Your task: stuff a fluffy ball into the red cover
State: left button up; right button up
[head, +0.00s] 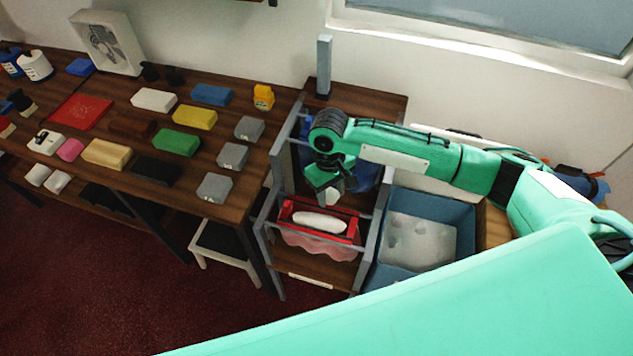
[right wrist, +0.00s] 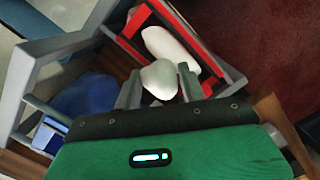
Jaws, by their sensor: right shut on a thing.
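The red cover (head: 335,243) hangs in the grey-framed stand at the middle, its mouth held open by a red frame (head: 294,206). A white filling fills the mouth; it also shows in the right wrist view (right wrist: 172,48). My right gripper (head: 333,197) is above the back edge of the red frame. In the right wrist view its fingers (right wrist: 158,88) are shut on a white fluffy ball (right wrist: 158,79), held next to the opening. More white fluff (head: 420,241) lies in the blue bin (head: 385,275) right of the stand. My left gripper is not in view.
A wooden table (head: 235,125) at left holds several coloured blocks and a red square (head: 80,111). A blue object (head: 365,172) sits behind my right gripper in the stand. A stool (head: 222,240) stands under the table's edge. The red floor at front left is clear.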

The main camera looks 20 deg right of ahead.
pick_arm(q)
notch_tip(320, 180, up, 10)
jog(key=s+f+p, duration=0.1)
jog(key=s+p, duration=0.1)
jog(key=p, duration=0.6)
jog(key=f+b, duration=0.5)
jog(key=b, duration=0.1)
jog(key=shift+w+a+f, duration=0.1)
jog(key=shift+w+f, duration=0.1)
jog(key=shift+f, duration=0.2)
pick_arm(e)
jog(key=a+f+n, duration=0.1)
jog(key=f, duration=0.1)
jog(key=a+f+n, duration=0.1)
jog(key=f+n, duration=0.1)
jog(key=f, duration=0.1)
jog(key=f+n+h, duration=0.1)
jog(key=f, duration=0.1)
jog(key=shift+w+a+f, duration=0.2)
jog(key=shift+a+f, duration=0.1)
jog(key=shift+a, duration=0.1)
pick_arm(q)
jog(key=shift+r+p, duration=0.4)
pick_arm(e)
jog(key=shift+f, duration=0.15)
jog(key=o, duration=1.3)
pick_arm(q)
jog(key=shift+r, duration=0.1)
